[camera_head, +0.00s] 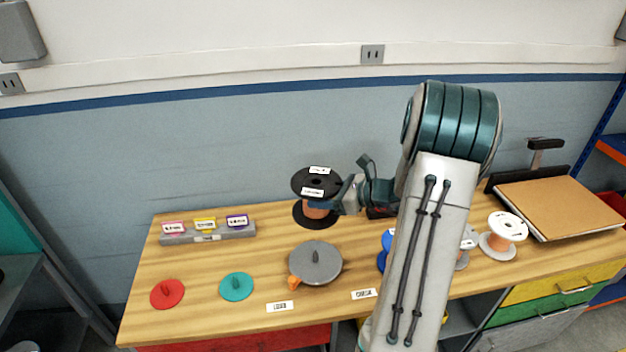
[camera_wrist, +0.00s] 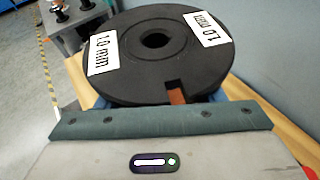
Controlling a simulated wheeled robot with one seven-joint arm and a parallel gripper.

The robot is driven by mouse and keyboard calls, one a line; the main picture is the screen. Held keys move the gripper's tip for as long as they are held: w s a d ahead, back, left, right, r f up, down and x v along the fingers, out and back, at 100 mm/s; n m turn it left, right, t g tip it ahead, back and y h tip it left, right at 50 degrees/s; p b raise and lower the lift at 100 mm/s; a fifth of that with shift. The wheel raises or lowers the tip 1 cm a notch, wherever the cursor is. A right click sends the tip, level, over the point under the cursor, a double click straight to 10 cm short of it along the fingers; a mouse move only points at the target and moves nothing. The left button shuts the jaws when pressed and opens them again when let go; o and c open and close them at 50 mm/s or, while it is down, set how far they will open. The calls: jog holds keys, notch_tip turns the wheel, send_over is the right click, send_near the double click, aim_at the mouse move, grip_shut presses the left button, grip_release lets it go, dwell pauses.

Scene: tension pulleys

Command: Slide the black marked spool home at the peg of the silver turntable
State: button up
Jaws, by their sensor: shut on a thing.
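The black spool (camera_head: 306,184) has black flanges, copper-coloured wire and white labels. My gripper (camera_head: 328,203) is shut on it from the right, and it looks upright. In the wrist view the spool's top flange (camera_wrist: 120,62) shows its central hole, a notch near the gripper and labels reading "1.0 mm". The silver turntable (camera_head: 325,268) is a grey disc with a short upright peg (camera_head: 316,252) and an orange tab at its front left. The spool is behind the turntable in the head view, apart from its peg. The height of the spool's lower flange above the table is unclear.
A red disc (camera_head: 167,294) and a teal disc (camera_head: 236,287), each with a peg, lie to the left. A grey label rack (camera_head: 207,236) stands behind them. A white spool (camera_head: 507,226) and a blue one (camera_head: 384,252), partly hidden by my arm, stand right. A brown board (camera_head: 560,205) lies far right.

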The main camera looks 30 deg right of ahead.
aim_at(328, 216)
jog(key=shift+w+f, duration=0.1)
jog(key=shift+w, duration=0.1)
jog(key=shift+s+f+b, duration=0.15)
jog(key=shift+f+b, duration=0.2)
jog(key=shift+b, duration=0.05)
jog(key=shift+f+b, duration=2.05)
jog(key=shift+f, duration=0.95)
jog(key=shift+f+b, duration=0.35)
jog(key=shift+b, duration=0.15)
jog(key=shift+f+b, duration=1.1)
jog(key=shift+f, duration=0.2)
jog(key=shift+f, duration=0.2)
jog(key=shift+f+b, duration=1.3)
jog(key=shift+f, duration=0.2)
